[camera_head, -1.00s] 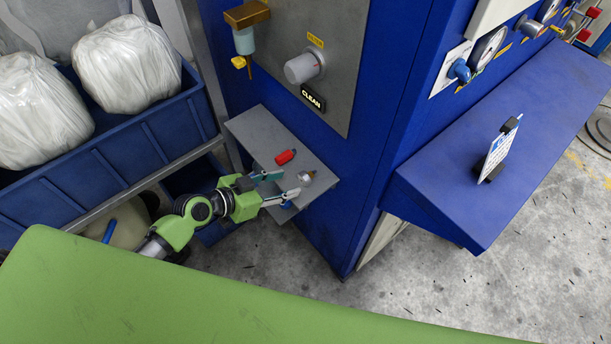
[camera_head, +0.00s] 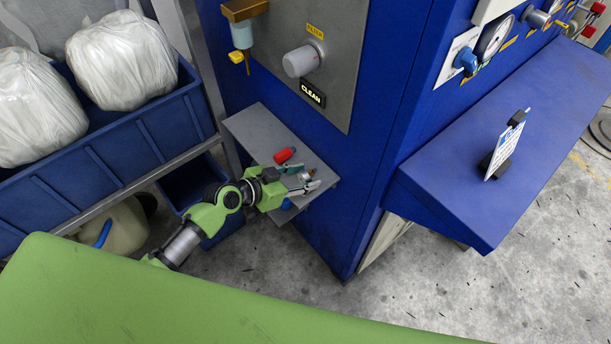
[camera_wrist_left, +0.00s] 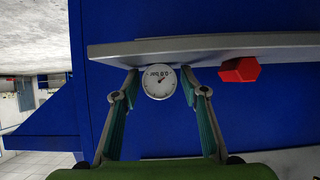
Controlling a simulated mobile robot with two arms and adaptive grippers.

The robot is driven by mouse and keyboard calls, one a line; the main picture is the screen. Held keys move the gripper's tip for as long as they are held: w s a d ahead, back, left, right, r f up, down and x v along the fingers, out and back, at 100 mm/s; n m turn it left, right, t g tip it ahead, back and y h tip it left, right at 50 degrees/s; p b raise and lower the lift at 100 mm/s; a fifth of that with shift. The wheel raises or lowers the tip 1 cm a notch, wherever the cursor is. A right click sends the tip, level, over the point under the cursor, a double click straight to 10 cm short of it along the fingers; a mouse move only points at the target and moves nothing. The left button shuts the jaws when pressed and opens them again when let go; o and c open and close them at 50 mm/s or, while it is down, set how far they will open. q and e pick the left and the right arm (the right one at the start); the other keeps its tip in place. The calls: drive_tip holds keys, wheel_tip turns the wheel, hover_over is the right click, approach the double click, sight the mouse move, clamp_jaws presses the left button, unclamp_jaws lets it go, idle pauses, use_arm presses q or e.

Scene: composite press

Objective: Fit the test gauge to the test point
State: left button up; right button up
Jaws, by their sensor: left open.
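The test gauge (camera_wrist_left: 159,82), a small round white dial reading 0.0 bar, shows face-on in the left wrist view. In the head view the gauge (camera_head: 306,174) is small and partly hidden among my fingers at the grey shelf (camera_head: 262,126). My left gripper (camera_head: 301,178) is open at the shelf's front right part. In the wrist view its two fingers (camera_wrist_left: 161,78) stand either side of the gauge, with their tips close to its rim. Contact cannot be told. I cannot make out the test point with certainty. My right gripper is not in view.
A red cap-like piece (camera_head: 285,155) lies on the shelf close to my fingers, and right of the gauge in the wrist view (camera_wrist_left: 239,70). The blue cabinet (camera_head: 370,130) rises behind. A blue ledge (camera_head: 470,150) with a card juts out at right. A blue crate (camera_head: 110,160) stands left.

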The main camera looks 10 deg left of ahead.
use_arm(q)
drive_tip(key=c, duration=1)
drive_tip(key=shift+o, duration=0.2)
drive_tip(key=shift+r, duration=0.4)
drive_tip(key=shift+r+p, duration=0.15)
drive_tip(key=shift+p, duration=0.2)
drive_tip(key=shift+r+p, duration=2.05)
drive_tip(key=shift+r, duration=0.35)
drive_tip(key=shift+o, duration=0.3)
